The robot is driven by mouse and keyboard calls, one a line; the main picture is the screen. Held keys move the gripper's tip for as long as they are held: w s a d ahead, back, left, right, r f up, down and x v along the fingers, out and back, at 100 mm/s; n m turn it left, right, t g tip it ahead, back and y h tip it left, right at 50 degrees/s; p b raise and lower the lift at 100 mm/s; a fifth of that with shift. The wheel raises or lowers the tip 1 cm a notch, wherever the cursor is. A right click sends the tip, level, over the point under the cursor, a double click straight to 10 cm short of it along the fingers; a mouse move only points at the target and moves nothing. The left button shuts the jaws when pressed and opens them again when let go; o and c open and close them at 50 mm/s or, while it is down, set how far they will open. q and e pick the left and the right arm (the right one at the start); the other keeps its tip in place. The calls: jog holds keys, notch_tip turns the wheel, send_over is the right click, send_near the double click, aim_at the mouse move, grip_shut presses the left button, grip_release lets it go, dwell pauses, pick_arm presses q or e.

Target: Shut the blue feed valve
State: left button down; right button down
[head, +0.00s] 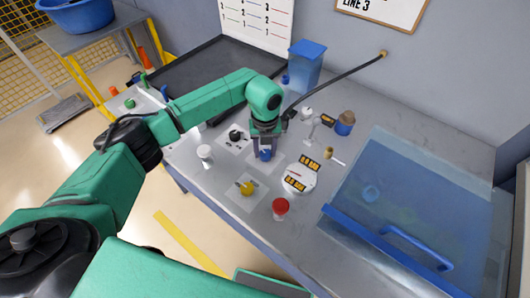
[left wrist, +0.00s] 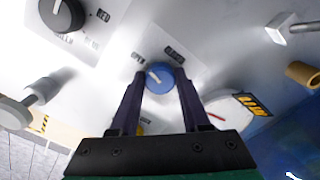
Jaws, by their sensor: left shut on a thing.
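The blue feed valve (head: 266,155) is a round blue knob on a pale plate on the grey bench. In the left wrist view the knob (left wrist: 161,79) bears a white pointer mark toward the upper left, on the side of the left of two small labels. My left gripper (head: 264,146) reaches down over the knob from above. In the left wrist view its two dark fingers (left wrist: 160,84) stand on either side of the knob, shut on it. My right gripper is not in view.
A black knob (head: 236,135), a yellow knob (head: 247,188) and a red knob (head: 280,206) surround the valve. A white round gauge (head: 298,178) with a red needle stands close on the right. A clear blue-handled cover (head: 400,215) fills the right side.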

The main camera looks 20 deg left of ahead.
pick_arm(q)
jog(key=m+b, duration=0.3)
jog(key=shift+w+f+m, duration=0.1)
jog(key=shift+f+m, duration=0.05)
jog(key=shift+m, duration=0.25)
jog(key=m+b, duration=0.3)
jog(key=m, duration=0.1)
jog(key=shift+m+b, duration=0.3)
jog(key=m+b, duration=0.2)
jog(key=m, duration=0.2)
jog(key=shift+d, duration=0.1)
jog(key=shift+r+m+b, duration=0.25)
jog(key=shift+m+b, duration=0.5)
jog(key=shift+m, duration=0.45)
jog(key=shift+r, duration=0.1)
jog(key=shift+c, duration=1.9)
grip_release()
